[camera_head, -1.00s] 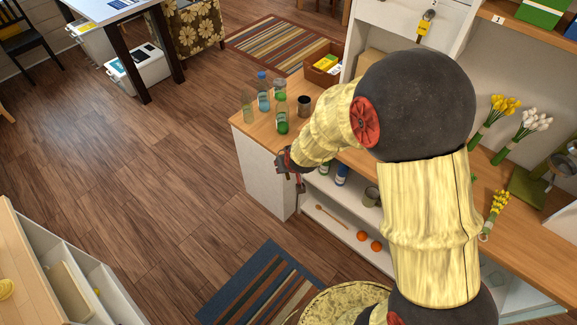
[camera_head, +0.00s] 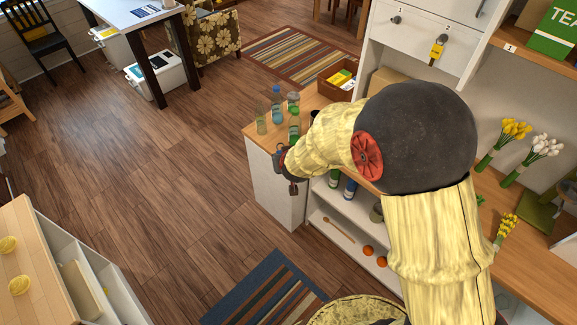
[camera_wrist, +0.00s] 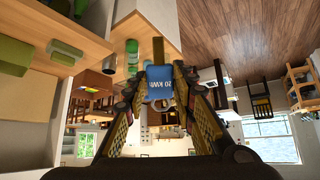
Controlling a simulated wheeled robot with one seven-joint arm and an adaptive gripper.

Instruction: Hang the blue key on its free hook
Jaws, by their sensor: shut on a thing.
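My gripper (camera_wrist: 163,84) is shut on the blue key (camera_wrist: 160,91) in the wrist view. The key's blue body bears white lettering and sits between the two fingertips. In the head view my gripper (camera_head: 286,166) is at the left end of the counter, partly behind my arm, and the key cannot be made out there. The white upright panel (camera_head: 420,38) at the top has a grey hook (camera_head: 397,20) with nothing visible hanging on it. A yellow key (camera_head: 437,49) hangs right of it. My gripper is well apart from the panel.
Several bottles (camera_head: 277,106) stand on the counter's left end, close to my gripper. A brown box (camera_head: 336,83) is behind them. Flowers (camera_head: 503,143) lie on the right of the counter. Open wooden floor (camera_head: 165,185) lies to the left.

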